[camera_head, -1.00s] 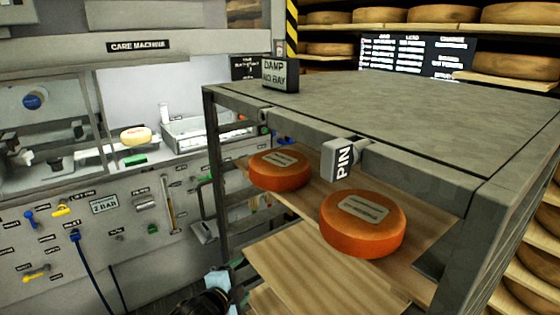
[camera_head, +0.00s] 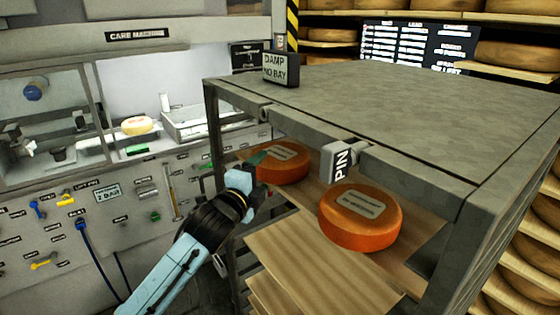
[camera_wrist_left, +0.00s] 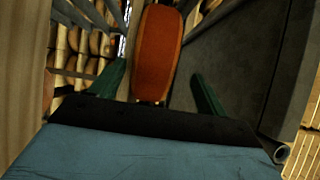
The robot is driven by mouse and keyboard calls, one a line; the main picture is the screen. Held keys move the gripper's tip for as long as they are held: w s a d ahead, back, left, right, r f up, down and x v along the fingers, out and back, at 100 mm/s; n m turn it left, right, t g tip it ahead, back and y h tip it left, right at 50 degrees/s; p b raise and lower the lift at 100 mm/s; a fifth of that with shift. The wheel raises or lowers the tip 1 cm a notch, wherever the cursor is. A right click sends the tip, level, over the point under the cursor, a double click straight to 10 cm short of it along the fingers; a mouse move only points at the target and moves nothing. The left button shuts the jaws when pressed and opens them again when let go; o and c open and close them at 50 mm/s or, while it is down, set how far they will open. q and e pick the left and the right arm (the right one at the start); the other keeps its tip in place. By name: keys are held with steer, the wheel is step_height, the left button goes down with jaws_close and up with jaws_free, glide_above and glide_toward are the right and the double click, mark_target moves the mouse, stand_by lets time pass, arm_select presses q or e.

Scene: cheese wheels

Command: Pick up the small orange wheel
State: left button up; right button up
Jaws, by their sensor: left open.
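An orange wheel with a pale label (camera_head: 287,166) lies flat on the upper wooden board inside the rack, at the left. It looks the smaller of two, though it is also farther away. My left gripper (camera_head: 262,173) is at its left front edge and hides part of its rim. In the left wrist view an orange wheel (camera_wrist_left: 157,50) stands between the two green fingers of my open left gripper (camera_wrist_left: 160,70), with gaps on both sides. I cannot tell whether anything touches. My right gripper is not in view.
A larger-looking orange wheel (camera_head: 361,218) lies close by on the right. The rack's grey top (camera_head: 400,105) and front rail with a PIN tag (camera_head: 338,163) hang over the wheels. A lower board (camera_head: 310,260) juts forward. The care machine (camera_head: 60,205) stands left.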

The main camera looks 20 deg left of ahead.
mark_target(280, 162)
arm_select(q)
steer(key=shift+w+f+p, duration=0.15)
steer(key=shift+w+p, duration=0.05)
steer(key=shift+w, duration=0.95)
steer(key=shift+w+f+p, duration=0.1)
steer(key=shift+w+p, duration=0.1)
steer(key=shift+w, duration=0.95)
steer(key=shift+w+f, duration=0.15)
steer(key=shift+w, duration=0.25)
jaws_close()
steer(key=shift+r, duration=0.3)
